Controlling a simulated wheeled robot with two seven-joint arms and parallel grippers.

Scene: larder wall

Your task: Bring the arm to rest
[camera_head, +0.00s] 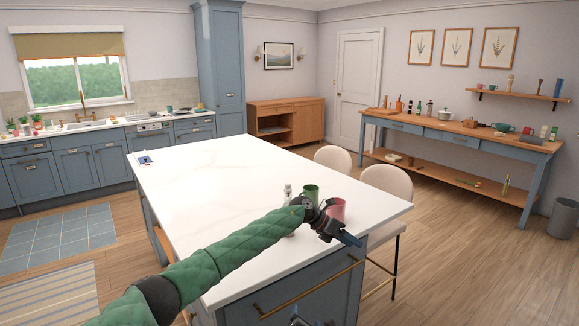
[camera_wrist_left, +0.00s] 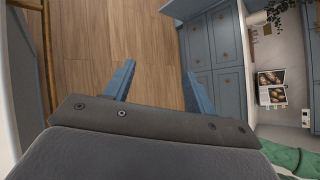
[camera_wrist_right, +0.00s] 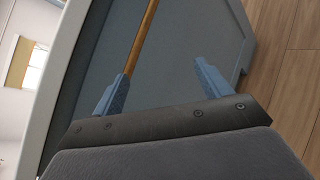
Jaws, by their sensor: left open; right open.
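My left arm, in green quilted covering, reaches across the front of the island in the head view. Its gripper (camera_head: 347,239) is beyond the counter's right front edge, near the pink mug. In the left wrist view the two blue fingers of the left gripper (camera_wrist_left: 155,76) stand apart with nothing between them. In the right wrist view the right gripper (camera_wrist_right: 161,72) is open and empty, facing a blue-grey panel with a brass bar (camera_wrist_right: 141,38).
The white-topped island (camera_head: 220,190) fills the middle. A green mug (camera_head: 311,191), a pink mug (camera_head: 337,208) and a bottle (camera_head: 287,193) stand near its right front corner, close to my left arm. Two cream stools (camera_head: 388,181) line its right side. Open wooden floor (camera_head: 470,265) lies to the right.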

